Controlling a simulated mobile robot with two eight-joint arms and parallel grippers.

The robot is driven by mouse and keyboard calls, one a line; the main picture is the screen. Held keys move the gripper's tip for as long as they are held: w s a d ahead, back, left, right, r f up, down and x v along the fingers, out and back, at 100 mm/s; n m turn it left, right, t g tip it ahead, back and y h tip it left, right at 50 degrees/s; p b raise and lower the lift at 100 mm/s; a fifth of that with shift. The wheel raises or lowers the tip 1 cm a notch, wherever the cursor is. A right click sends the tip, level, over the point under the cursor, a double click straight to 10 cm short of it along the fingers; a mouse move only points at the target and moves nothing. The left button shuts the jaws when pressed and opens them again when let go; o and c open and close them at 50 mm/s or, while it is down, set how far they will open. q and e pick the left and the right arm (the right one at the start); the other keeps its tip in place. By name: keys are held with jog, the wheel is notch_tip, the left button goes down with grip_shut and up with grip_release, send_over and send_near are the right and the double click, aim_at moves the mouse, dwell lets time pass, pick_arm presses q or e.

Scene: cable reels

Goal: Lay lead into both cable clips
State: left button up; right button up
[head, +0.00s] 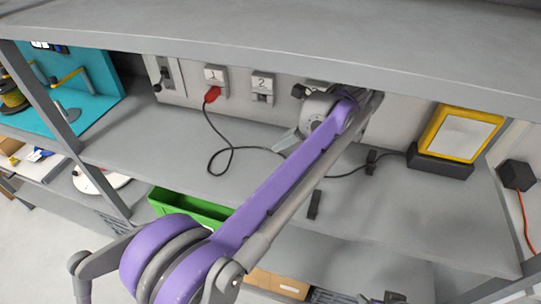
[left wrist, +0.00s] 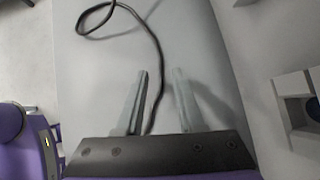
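Two small dark cable clips stand on the grey shelf, one farther back (head: 371,163) and one nearer the front edge (head: 314,205). The black lead (head: 222,150) runs from a red plug (head: 212,94) at socket 1, loops on the shelf, passes behind my left arm and reaches the yellow-framed unit (head: 447,140). It passes near the back clip; whether it lies in it I cannot tell. The front clip looks empty. My left gripper (head: 287,140) is low over the shelf. In the left wrist view its fingers (left wrist: 160,100) are apart, with the lead (left wrist: 158,65) passing between or just under them. My right gripper is not seen.
Socket 2 (head: 262,85) is on the back wall, right of socket 1. A green bin (head: 190,207) sits below the shelf's front edge. An upper shelf (head: 300,40) overhangs the work area. The shelf right of the front clip is clear.

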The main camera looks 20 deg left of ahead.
pick_arm(q)
jog(key=shift+b+x, duration=0.4)
jog(key=shift+x, duration=1.2)
jog(key=shift+a+f, duration=0.1)
jog(key=shift+f, duration=0.05)
jog(key=shift+c, duration=0.3)
grip_shut()
jog(key=shift+r+p, duration=2.2)
jog(key=shift+r, duration=0.8)
jog(key=shift+s, duration=0.1)
